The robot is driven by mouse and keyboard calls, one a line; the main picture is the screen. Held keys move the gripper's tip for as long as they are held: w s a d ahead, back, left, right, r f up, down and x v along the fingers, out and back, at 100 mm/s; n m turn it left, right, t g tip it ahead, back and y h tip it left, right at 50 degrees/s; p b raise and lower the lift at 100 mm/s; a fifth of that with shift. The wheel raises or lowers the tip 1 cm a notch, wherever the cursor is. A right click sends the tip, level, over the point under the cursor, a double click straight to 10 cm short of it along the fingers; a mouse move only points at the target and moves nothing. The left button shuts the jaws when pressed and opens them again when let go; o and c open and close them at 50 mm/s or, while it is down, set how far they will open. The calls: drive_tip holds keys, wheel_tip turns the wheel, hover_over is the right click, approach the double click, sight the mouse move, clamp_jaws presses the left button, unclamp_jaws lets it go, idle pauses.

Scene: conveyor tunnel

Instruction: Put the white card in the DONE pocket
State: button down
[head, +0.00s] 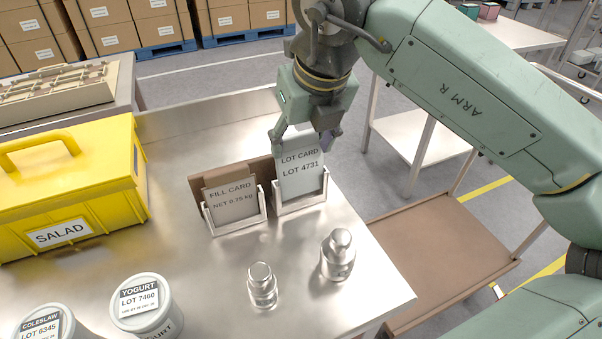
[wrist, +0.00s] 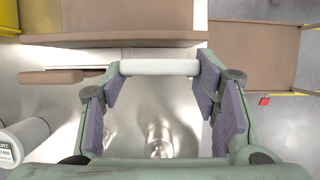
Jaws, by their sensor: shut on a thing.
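The white card (head: 300,177), printed LOT CARD LOT 4731, stands upright, leaning slightly, with its lower part in the right metal holder (head: 300,208). My gripper (head: 304,140) points down from above and is shut on the card's upper part, one finger at each side. In the wrist view the card (wrist: 160,67) shows as a pale strip between the fingers. The brown fill card (head: 231,199) stands in the left metal holder (head: 237,226). I see no DONE label in either view, so I cannot tell which pocket is DONE.
A yellow SALAD box (head: 70,195) stands at the left of the steel table (head: 205,285). A yogurt tub (head: 145,303), a coleslaw tub (head: 42,326) and two metal weights (head: 338,256) stand near the front. A brown-topped cart (head: 440,255) is to the right.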

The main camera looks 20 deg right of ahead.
wheel_tip(320, 180, up, 7)
drive_tip(key=p, duration=0.3)
drive_tip(key=shift+r+p, duration=0.15)
drive_tip(key=shift+p, duration=0.25)
